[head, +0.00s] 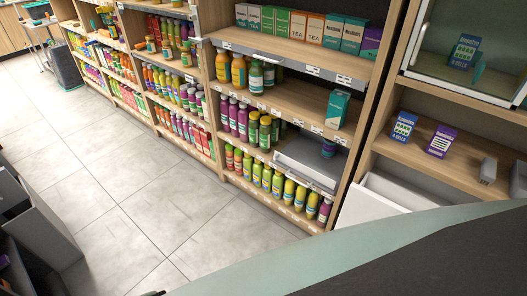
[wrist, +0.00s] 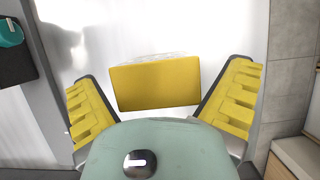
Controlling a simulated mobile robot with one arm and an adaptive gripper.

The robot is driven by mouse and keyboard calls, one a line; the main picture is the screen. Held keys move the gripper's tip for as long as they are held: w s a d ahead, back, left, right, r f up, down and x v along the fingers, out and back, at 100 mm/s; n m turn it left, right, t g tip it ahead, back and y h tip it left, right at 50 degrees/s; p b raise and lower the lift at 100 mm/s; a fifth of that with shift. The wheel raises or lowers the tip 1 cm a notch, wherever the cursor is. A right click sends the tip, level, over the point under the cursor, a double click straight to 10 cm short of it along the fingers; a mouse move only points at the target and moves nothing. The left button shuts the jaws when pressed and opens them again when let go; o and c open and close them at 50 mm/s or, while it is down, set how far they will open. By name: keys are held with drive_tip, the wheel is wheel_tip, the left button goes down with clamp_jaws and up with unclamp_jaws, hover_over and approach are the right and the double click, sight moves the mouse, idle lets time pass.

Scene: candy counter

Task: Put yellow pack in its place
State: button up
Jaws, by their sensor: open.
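In the wrist view, a yellow pack (wrist: 155,85) with a plain face and a pale, crinkled far edge is over a shiny white surface (wrist: 150,25). My gripper (wrist: 160,77) is open, with one yellow-padded finger on each side of the pack. A gap shows between the pack and each finger. I cannot tell how far the pack is from the palm. I do not make out the pack or my gripper in the head view.
Shelves of bottles (head: 262,178) and tea boxes (head: 305,26) stand ahead. A right-hand shelf (head: 425,155) holds blue and purple packs (head: 441,142). Open floor (head: 110,180) lies at left. A teal item (wrist: 9,33) sits at the wrist view's left edge.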

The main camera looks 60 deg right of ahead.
drive_tip(key=shift+w+d+r, duration=0.1)
drive_tip(key=p+v, duration=0.6)
drive_tip(key=v, duration=0.6)
idle(0.5)
